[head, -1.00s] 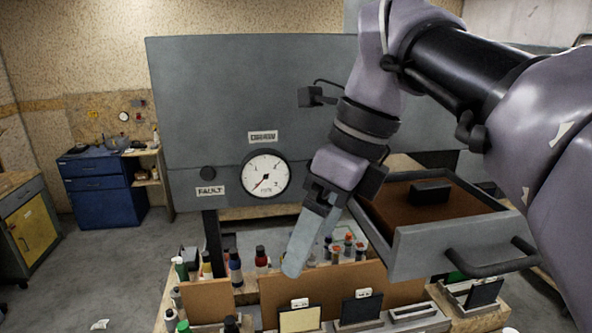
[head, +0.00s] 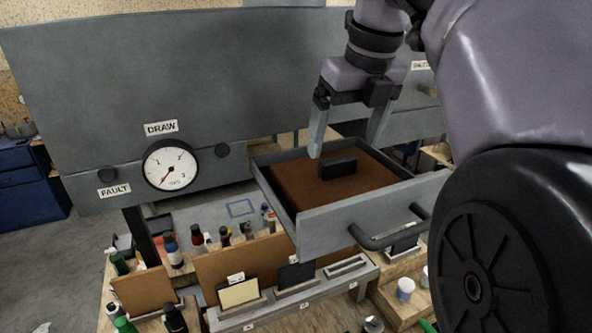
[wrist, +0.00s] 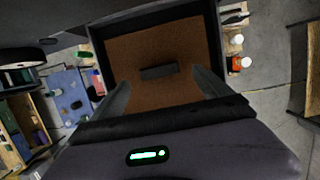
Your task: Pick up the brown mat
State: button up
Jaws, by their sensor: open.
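The brown mat (head: 375,180) lies flat inside an open grey drawer (head: 326,229). A small black block, like a handle (head: 338,167), stands at its middle. The mat (wrist: 190,50) and its black block (wrist: 158,71) also show in the wrist view. My gripper (head: 345,150) is open and empty above the mat, fingers pointing down. In the head view the block shows between and below the fingertips. In the wrist view my gripper (wrist: 160,78) has a finger at each side of the block, apart from it. The height gap is hard to tell.
The drawer's walls surround the mat, with a black bar handle (head: 388,232) on its front. A grey panel with a gauge (head: 170,165) stands to the left. Several bottles (head: 172,249) and upright boards (head: 238,291) crowd the bench below.

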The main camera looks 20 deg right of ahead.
aim_at(340, 159)
jog(key=x, duration=0.5)
jog(key=shift+s+a+f+b, duration=0.1)
jog(key=shift+a+b, duration=0.05)
jog(key=shift+b, duration=0.2)
jog(key=c, duration=1.6)
